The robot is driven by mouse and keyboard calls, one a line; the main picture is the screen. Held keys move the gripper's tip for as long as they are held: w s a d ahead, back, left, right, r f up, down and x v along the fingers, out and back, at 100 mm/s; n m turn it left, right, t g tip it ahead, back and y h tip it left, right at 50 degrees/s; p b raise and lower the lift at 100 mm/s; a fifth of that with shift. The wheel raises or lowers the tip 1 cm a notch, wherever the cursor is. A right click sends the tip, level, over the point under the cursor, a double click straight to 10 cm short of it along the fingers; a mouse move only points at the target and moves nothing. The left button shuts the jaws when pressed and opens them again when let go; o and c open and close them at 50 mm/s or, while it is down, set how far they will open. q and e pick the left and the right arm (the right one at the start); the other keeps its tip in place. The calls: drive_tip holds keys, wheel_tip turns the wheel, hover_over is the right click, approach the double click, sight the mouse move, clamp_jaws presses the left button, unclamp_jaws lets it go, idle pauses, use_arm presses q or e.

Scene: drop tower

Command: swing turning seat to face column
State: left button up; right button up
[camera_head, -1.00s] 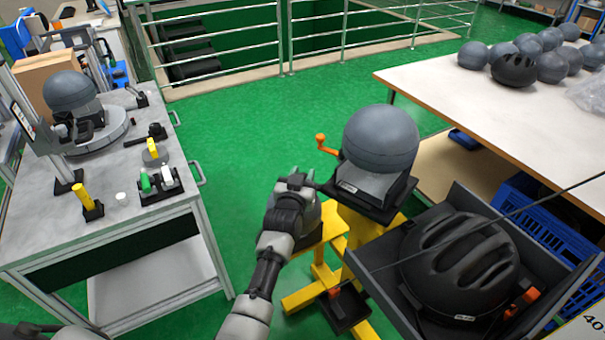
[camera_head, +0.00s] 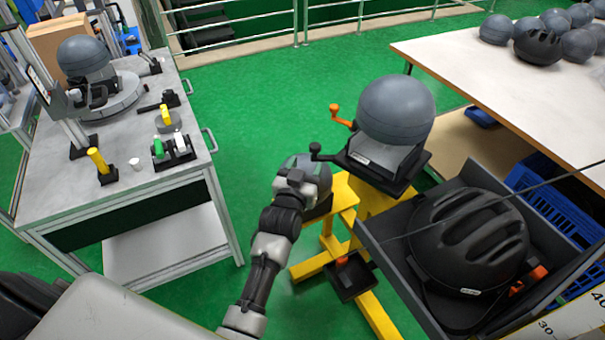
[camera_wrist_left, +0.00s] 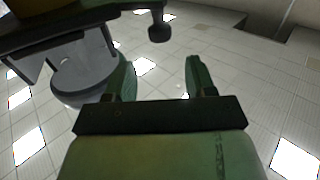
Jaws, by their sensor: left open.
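A dark tilted seat (camera_head: 372,174) on a yellow stand (camera_head: 380,208) carries a large grey ball-shaped headform (camera_head: 397,110). A black ball knob (camera_head: 316,148) sticks out from its left side, and an orange crank (camera_head: 342,115) stands behind. My left gripper (camera_head: 308,167) is just below and left of the black knob, partly hidden by its own hand. In the left wrist view its fingers (camera_wrist_left: 160,80) are open with nothing between them; the black knob (camera_wrist_left: 159,28) is beyond them, apart. I cannot tell which upright is the column. My right gripper is out of view.
A dark tray (camera_head: 395,265) with a black helmet (camera_head: 466,245) stands close at right. A white numbered scale (camera_head: 565,318) is at the lower right corner. A workbench (camera_head: 150,195) with a turntable (camera_head: 110,98) is at left. Green floor is free between.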

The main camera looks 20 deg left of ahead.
use_arm(q)
drive_tip(key=shift+s+d, duration=0.1)
drive_tip(key=shift+s, duration=1.1)
